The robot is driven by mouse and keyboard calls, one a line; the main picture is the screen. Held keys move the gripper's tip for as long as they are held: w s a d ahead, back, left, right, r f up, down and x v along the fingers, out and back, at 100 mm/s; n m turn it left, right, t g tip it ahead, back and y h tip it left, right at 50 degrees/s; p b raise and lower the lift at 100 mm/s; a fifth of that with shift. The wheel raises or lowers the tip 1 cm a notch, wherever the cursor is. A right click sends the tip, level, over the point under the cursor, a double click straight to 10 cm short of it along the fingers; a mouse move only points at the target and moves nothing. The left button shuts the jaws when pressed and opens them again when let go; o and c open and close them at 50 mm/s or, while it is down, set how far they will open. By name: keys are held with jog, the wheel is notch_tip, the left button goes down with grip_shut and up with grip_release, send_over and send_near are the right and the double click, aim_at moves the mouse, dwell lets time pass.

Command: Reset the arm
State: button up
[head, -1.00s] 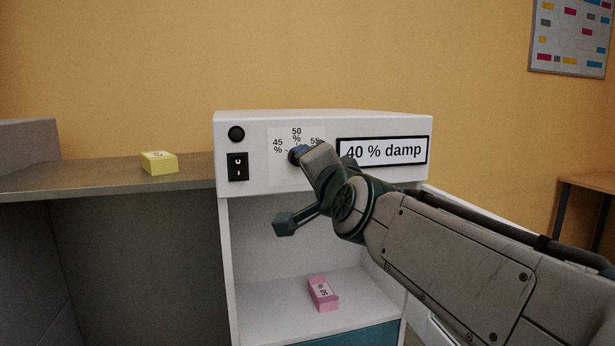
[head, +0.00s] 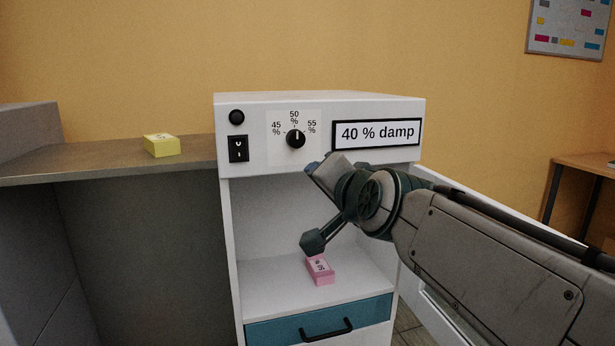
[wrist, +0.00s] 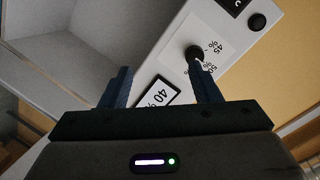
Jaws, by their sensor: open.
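My gripper (wrist: 162,88) is open and empty in the wrist view, its two blue fingers apart. In the head view my gripper (head: 312,166) is in front of the white cabinet (head: 228,220), below and right of the dial. The black dial (head: 296,139) stands on the front panel with its mark pointing up toward 50 %. The dial also shows in the wrist view (wrist: 193,53), close to the right finger but seemingly apart. A display (head: 377,134) reads "40 % damp".
A pink box (head: 320,270) lies on the cabinet shelf, behind my arm. A blue drawer (head: 270,331) with a black handle is below. A rocker switch (head: 238,149) is left of the dial. A yellow box (head: 161,146) sits on the grey counter (head: 90,163).

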jog(key=s+d+f+n+g+h+p, duration=0.1)
jog(key=s+d+f+n+g+p, duration=0.1)
jog(key=s, duration=0.4)
jog(key=s+d+f+n+g+h+p, duration=0.1)
jog(key=s+d+f+n+g+p, duration=0.1)
jog(key=s+d+f+g+p, duration=0.3)
jog(key=s+d+f+n+g+h+p, duration=0.2)
jog(key=s+d+f+g+p, duration=0.2)
jog(key=s+f+g+p, duration=0.1)
jog(key=s+f+p, duration=0.1)
jog(key=s+p, duration=0.1)
jog(key=s, duration=0.1)
jog(key=shift+f+n, duration=0.3)
jog(key=c, duration=0.5)
jog(key=shift+o, duration=0.2)
jog(key=shift+a, duration=0.2)
